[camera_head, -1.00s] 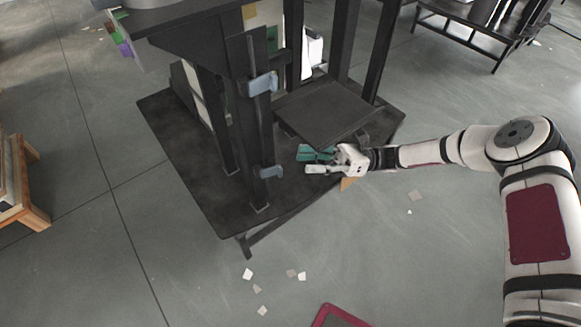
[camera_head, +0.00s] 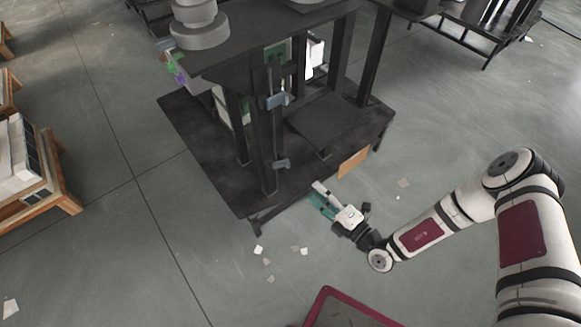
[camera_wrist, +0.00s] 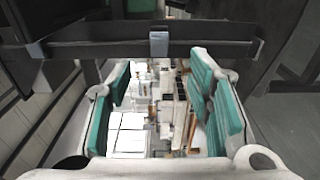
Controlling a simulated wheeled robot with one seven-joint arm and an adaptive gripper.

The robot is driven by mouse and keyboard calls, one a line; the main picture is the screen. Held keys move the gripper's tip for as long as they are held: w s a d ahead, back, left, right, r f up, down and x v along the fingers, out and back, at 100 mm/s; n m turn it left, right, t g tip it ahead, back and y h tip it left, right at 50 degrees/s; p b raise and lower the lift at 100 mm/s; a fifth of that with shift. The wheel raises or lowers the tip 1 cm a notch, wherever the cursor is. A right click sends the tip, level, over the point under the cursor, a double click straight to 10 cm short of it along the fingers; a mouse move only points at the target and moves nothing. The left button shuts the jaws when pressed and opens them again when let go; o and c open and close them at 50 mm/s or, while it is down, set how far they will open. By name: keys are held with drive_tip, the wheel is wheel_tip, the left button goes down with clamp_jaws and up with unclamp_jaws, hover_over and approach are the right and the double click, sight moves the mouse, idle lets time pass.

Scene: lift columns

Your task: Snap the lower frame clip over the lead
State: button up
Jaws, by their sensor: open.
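The lower frame clip (camera_head: 281,164) is a small blue-grey piece low on the dark upright of the lift frame. A similar upper clip (camera_head: 277,100) sits higher on the same upright. I cannot make out the lead clearly against the dark upright, nor whether the lower clip is closed. My gripper (camera_head: 322,197) is open and empty, its white fingers with teal pads standing apart, right of and below the lower clip and clear of it. In the wrist view, a dark bar with a small grey block (camera_wrist: 158,43) crosses beyond the open fingers (camera_wrist: 160,78).
The dark base plate (camera_head: 215,165) of the lift frame spreads under the uprights. A tan panel (camera_head: 353,162) stands near its right edge, close to my gripper. Pale scraps (camera_head: 270,262) lie on the floor. A wooden pallet (camera_head: 62,200) stands at left. Floor in front is mostly open.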

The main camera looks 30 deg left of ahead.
sight(289, 166)
drive_tip(key=b+x, duration=0.2)
drive_tip(key=x, duration=1)
drive_tip(key=shift+w+a, duration=0.1)
drive_tip(key=shift+a, duration=0.1)
clamp_jaws()
